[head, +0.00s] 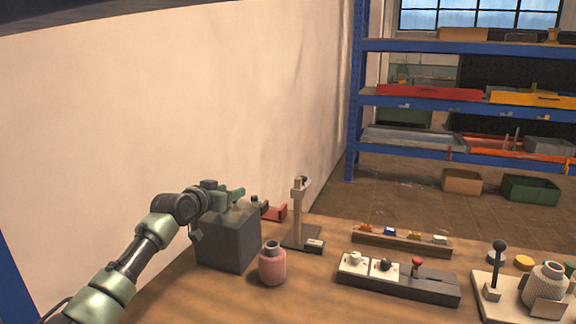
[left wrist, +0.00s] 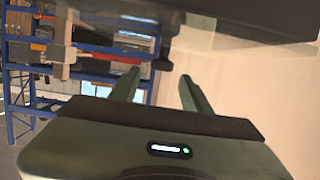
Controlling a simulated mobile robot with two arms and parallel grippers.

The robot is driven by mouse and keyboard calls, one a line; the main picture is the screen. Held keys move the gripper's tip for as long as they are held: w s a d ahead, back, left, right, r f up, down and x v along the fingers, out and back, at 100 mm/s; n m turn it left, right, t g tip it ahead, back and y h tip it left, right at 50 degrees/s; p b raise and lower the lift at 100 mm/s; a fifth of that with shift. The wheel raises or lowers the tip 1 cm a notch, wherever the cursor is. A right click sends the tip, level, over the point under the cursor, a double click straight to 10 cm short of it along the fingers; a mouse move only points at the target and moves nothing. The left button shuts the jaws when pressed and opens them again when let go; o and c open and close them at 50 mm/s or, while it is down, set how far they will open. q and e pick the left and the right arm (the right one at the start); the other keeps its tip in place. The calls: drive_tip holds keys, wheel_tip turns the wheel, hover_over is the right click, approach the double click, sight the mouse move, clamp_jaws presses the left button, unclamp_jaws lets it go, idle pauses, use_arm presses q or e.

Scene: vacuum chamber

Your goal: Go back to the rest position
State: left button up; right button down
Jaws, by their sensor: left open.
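My left arm comes in from the lower left of the head view. Its gripper (head: 236,195) is over the top of a dark grey box (head: 224,243) on the wooden table. In the left wrist view, the two green fingers of the left gripper (left wrist: 160,88) stand apart with nothing visible between them. Whether the gripper touches the box top cannot be told. My right gripper is in neither view.
A pink jar (head: 272,265) and an upright wooden stand (head: 297,220) are close right of the box. A switch panel (head: 440,289), a colored-block rail (head: 402,242) and a ribbed jar (head: 546,287) lie farther right. A pale wall (head: 170,110) rises behind the arm; blue shelves (head: 420,97) stand beyond.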

use_arm(q)
drive_tip(key=shift+x, duration=0.85)
drive_tip(key=shift+r, duration=0.1)
drive_tip(key=shift+s+a, duration=0.1)
drive_tip(key=shift+s, duration=0.1)
